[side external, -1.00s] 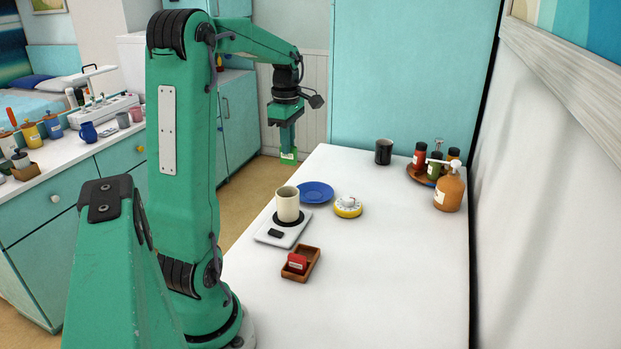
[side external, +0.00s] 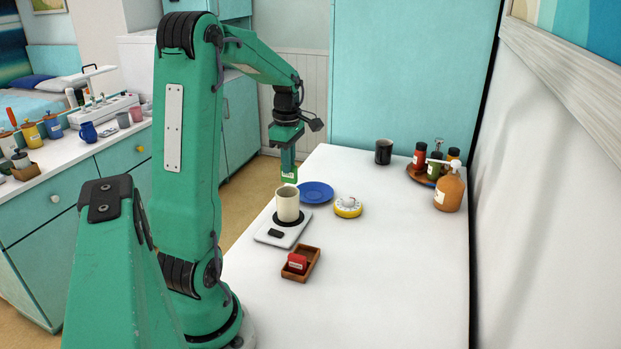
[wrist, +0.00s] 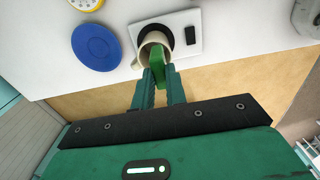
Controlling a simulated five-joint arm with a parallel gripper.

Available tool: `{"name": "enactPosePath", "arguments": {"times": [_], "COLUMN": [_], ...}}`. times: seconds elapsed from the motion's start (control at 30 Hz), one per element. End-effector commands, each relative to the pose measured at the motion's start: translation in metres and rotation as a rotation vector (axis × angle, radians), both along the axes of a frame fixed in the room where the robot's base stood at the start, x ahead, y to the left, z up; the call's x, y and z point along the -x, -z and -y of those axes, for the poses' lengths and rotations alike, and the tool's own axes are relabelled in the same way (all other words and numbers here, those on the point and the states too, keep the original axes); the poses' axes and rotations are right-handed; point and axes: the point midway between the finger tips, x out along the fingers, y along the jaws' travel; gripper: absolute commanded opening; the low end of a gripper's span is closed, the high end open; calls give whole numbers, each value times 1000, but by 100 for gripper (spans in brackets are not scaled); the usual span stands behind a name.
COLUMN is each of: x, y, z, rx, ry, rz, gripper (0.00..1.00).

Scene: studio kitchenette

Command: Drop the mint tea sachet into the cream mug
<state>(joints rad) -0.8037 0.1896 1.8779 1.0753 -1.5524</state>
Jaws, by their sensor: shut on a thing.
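The cream mug (side external: 288,206) stands upright on the black disc of a white scale-like plate (side external: 272,235) near the table's left edge. My gripper (side external: 289,168) is shut on the green mint tea sachet (side external: 289,177), which hangs just above the mug's far side in the side view. In the wrist view the sachet (wrist: 164,74) sticks out from between my fingers (wrist: 160,88) and overlaps the mug's opening. It hides part of the mug (wrist: 155,43). I cannot tell whether the sachet's lower end is inside the rim.
A blue saucer (side external: 316,193) and a yellow timer (side external: 348,207) are close to the mug's right. A wooden tray (side external: 313,263) with a red packet (side external: 297,263) lies nearer. A black mug (side external: 383,151) and bottles stand farther back. The table's right front is clear.

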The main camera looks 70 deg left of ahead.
Motion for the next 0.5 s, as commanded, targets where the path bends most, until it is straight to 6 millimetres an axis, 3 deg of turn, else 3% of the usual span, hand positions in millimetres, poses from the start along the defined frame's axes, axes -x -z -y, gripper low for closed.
{"name": "enactPosePath", "arguments": {"times": [0.43,0.47,0.5], "x": [0,0,0], "y": [6,6,6], "z": [0,0,0], "rx": [-1,-1,-1], "ry": [0,0,0], "rz": [1,1,1], "gripper": [0,19,27]}}
